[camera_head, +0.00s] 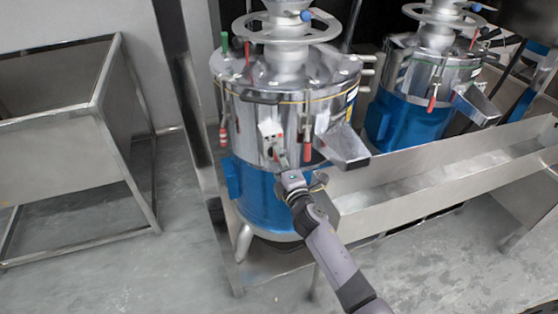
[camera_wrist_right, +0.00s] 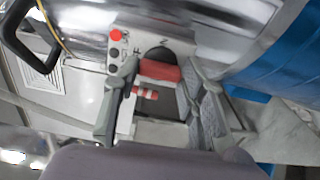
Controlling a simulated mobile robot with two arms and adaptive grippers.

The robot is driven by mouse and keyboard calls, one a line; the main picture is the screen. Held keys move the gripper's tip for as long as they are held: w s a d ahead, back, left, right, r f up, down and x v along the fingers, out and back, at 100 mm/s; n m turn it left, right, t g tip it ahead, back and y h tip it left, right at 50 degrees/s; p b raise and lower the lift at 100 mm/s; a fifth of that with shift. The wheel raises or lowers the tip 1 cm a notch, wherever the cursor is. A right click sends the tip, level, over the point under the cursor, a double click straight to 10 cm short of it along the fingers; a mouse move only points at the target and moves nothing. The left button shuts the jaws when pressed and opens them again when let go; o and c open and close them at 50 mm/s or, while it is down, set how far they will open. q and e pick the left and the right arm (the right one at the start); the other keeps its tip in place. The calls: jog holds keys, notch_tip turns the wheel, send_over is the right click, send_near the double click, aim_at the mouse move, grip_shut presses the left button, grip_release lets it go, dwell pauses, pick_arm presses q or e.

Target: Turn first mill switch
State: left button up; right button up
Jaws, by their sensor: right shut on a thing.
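The first mill (camera_head: 258,195), with a steel upper drum and blue lower body, stands left of centre in the head view. Its switch box (camera_head: 271,133) is on the drum's front; in the wrist view the box (camera_wrist_right: 123,40) shows a red button and smaller buttons. My right gripper (camera_head: 283,174) is at the lower part of this box. In the wrist view my right gripper (camera_wrist_right: 158,108) has one finger on each side of the red switch handle (camera_wrist_right: 160,70) and is shut on it. The exact contact is hard to make out. My left gripper is not in view.
A red-handled lever (camera_head: 307,148) and a steel spout (camera_head: 343,145) are close to the right of the gripper. A second mill (camera_head: 400,115) stands behind right, beyond a long steel trough (camera_head: 440,170). A steel bin (camera_head: 50,150) is at left, with open floor between.

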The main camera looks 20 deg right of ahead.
jog(key=o, duration=1.2)
jog(key=shift+c, duration=0.2)
jog(key=shift+s, duration=0.1)
jog(key=s, duration=1.2)
jog(key=shift+d, duration=0.2)
jog(key=shift+w, duration=0.1)
